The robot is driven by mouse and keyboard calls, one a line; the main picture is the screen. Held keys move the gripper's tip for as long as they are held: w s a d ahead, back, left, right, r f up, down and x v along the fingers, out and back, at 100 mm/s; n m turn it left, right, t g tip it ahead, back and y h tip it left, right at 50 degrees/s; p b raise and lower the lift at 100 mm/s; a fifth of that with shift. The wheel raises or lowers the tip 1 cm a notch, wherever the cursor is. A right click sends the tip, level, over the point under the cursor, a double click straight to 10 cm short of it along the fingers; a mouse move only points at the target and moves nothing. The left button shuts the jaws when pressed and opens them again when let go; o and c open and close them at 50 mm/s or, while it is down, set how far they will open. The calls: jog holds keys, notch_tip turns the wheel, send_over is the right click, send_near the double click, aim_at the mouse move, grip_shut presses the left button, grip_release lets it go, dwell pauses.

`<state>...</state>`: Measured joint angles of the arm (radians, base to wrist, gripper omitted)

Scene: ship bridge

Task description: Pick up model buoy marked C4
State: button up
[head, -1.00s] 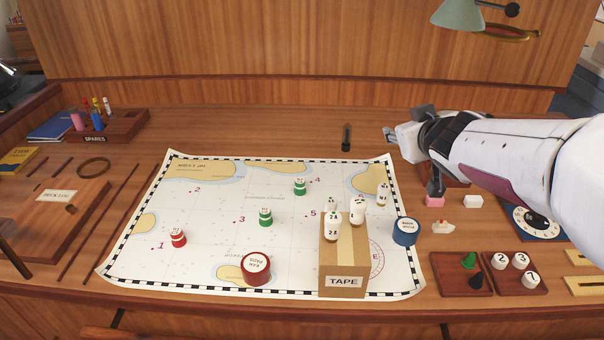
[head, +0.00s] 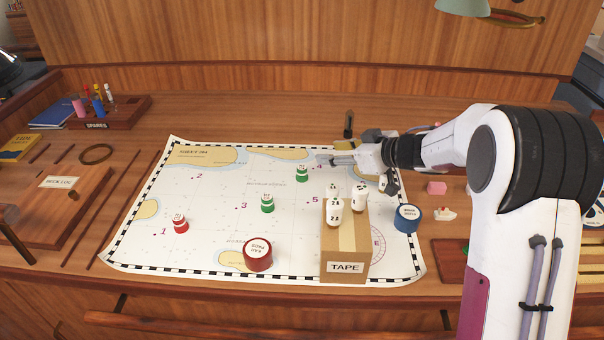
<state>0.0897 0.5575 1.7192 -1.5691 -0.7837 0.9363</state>
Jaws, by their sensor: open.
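Several model buoys are in view, and their small markings are too small to read, so I cannot tell which is C4. A green buoy (head: 302,174) stands upright near number 4 on the chart (head: 190,235). Another green buoy (head: 267,203) stands near number 3, and a red buoy (head: 181,224) near number 1. My gripper (head: 324,160) is open and empty, pointing left, just above and right of the green buoy near 4 in the picture. It appears apart from that buoy.
A dark upright cylinder (head: 348,125) stands behind my gripper. My arm hides much of the right side, including most of the tray area. The chart's left half is mostly clear.

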aim_at(303, 168)
jog(key=shift+n+g+y, duration=0.3)
jog(key=shift+g+y, duration=0.1)
jog(key=shift+g, duration=0.4)
jog(key=f, duration=0.1)
jog(key=a+f, duration=0.1)
jog(key=s+f, duration=0.1)
jog(key=shift+s+a+f, duration=0.1)
jog(key=shift+a+f, duration=0.2)
jog(key=shift+x, duration=1.3)
jog(key=shift+x, duration=2.6)
jog(key=shift+d, duration=0.1)
jog(key=c, duration=0.9)
